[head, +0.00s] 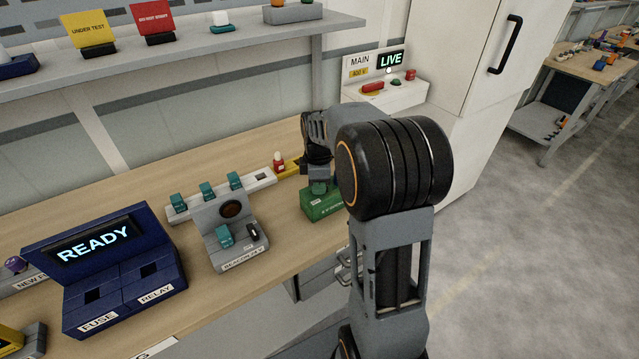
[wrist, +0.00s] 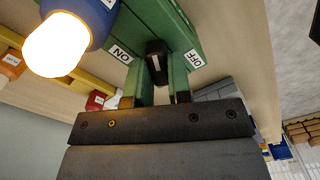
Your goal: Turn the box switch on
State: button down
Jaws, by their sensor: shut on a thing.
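The green box (head: 322,206) stands on the bench, partly hidden by my arm in the head view. In the wrist view, the green box (wrist: 172,22) fills the top middle, with ON and OFF labels on either side of a black switch lever (wrist: 155,58). The lever has a pale line and stands between the labels; I cannot tell its exact setting. My gripper (wrist: 161,88) is shut on the lever, one finger on each side. In the head view my gripper is largely hidden behind my arm.
A glowing lamp with a blue base (wrist: 58,45) is close beside my gripper in the wrist view. A grey switch stand (head: 236,240) and a blue READY console (head: 118,275) stand left on the bench. A MAIN panel (head: 384,95) reads LIVE behind my arm.

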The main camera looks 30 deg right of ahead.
jog(key=c, duration=1)
grip_release()
jog(key=shift+c, duration=0.2)
jog(key=shift+r, duration=0.1)
notch_tip(320, 180, up, 14)
jog(key=shift+f, duration=0.2)
